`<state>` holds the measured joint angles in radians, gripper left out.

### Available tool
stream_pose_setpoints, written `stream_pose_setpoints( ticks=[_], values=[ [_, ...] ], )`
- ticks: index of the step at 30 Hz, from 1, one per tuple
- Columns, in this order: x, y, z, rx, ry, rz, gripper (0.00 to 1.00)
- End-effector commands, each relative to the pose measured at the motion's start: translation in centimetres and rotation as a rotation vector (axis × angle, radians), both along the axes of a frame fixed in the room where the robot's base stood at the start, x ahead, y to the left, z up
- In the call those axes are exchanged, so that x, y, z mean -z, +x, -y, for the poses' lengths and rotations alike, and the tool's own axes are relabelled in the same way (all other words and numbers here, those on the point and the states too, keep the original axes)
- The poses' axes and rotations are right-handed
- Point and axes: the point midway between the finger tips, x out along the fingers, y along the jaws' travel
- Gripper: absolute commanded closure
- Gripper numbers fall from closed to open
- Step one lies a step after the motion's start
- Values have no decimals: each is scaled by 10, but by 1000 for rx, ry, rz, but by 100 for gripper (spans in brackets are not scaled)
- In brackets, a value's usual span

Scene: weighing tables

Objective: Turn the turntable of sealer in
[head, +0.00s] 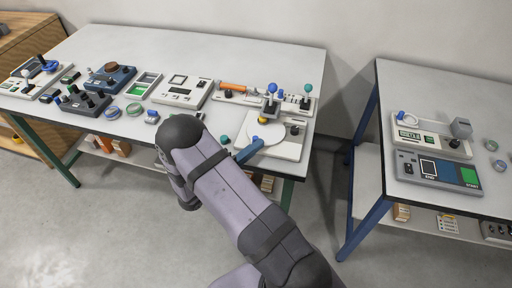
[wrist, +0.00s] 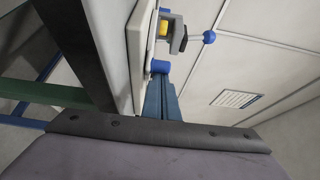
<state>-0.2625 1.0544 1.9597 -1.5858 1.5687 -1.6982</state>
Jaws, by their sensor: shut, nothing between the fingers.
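The sealer at the front right of the left table has a pale base (head: 287,149) and a round white turntable (head: 268,136). A grey head with a blue-balled lever (head: 271,88) stands over the turntable; the lever also shows in the wrist view (wrist: 209,37), beside a yellow part (wrist: 164,27). My blue gripper (head: 258,144) is shut and empty, its tips at the turntable's near left edge. In the wrist view the shut fingers (wrist: 160,88) end close to a short blue peg (wrist: 160,66). I cannot tell whether they touch it.
Left of the sealer are a grey-white scale (head: 183,92), a dark blue device (head: 110,77) and several round pucks. Levers with teal and blue balls (head: 307,88) stand behind it. A second table (head: 450,90) with devices is at right, across a gap.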

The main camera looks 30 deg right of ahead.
Motion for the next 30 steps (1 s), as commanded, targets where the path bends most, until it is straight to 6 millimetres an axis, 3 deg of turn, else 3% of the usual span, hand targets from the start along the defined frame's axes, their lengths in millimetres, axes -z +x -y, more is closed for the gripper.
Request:
stream_pose_setpoints(
  ticks=[15,30],
  values=[
    [0,9,-6,85,0,1,100],
    [0,30,-16,83,0,0,100]
  ],
)
